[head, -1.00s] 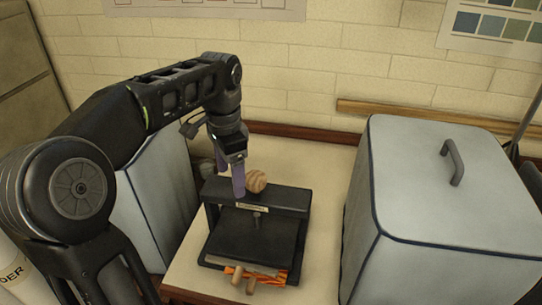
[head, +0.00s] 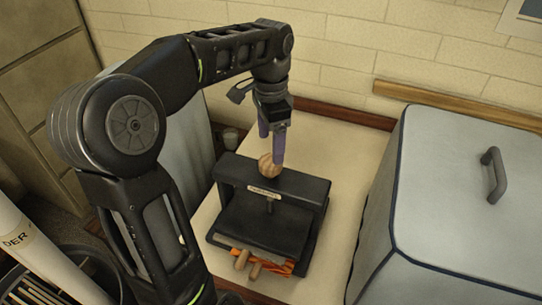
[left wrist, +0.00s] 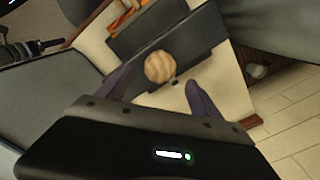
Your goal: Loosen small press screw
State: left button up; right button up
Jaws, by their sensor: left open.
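The small press (head: 315,190) is a black frame on the table, with a crossbar, a thin spindle and a flat plate (head: 250,235) below. Its screw has a round, striped wooden knob (head: 268,171) on top of the crossbar. My left gripper (head: 273,153) is open, its purple fingers pointing down at the knob. In the left wrist view the knob (left wrist: 160,66) shows between the lines of the two spread fingers (left wrist: 162,84), near their tips. I cannot tell whether a finger touches it. My right gripper is not in view.
A large grey covered box (head: 440,190) with a handle stands right of the press. Another grey box (head: 190,140) is partly hidden behind my left arm. Orange material (head: 275,265) and wooden handles (head: 241,259) stick out at the press front. The table (head: 335,155) is bare behind the press.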

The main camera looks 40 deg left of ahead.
aim_at(270, 160)
pick_arm(q)
notch_tip(270, 160, down, 6)
jog(key=shift+r+p, duration=0.1)
jog(key=shift+p, duration=0.35)
jog(key=shift+c, duration=0.5)
jog(key=c, duration=1.3)
jog(key=shift+n, duration=0.4)
